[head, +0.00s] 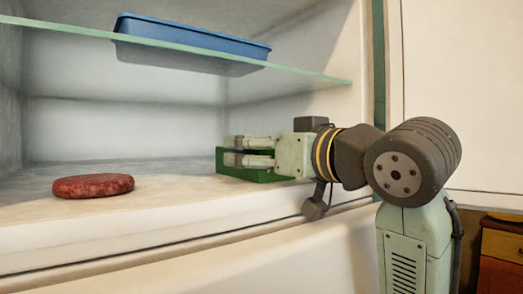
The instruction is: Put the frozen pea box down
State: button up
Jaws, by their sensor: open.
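A green box (262,176), which looks like the frozen pea box, lies flat on the pale lower surface of the compartment, near its right side. My gripper (235,151) reaches in from the right at the box, with its fingers at and just above the box's top. The gripper is open. The fingers hide part of the box's upper side, and whether they touch it is hard to tell.
A reddish-brown round patty (93,187) lies on the same surface to the left. A glass shelf (310,74) above holds a blue tray (190,37). The compartment's right wall stands close behind my gripper. The surface between patty and box is clear.

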jog(key=shift+r, duration=0.1)
jog(key=shift+r, duration=0.15)
jog(key=b+v, duration=0.2)
jog(key=v, duration=1)
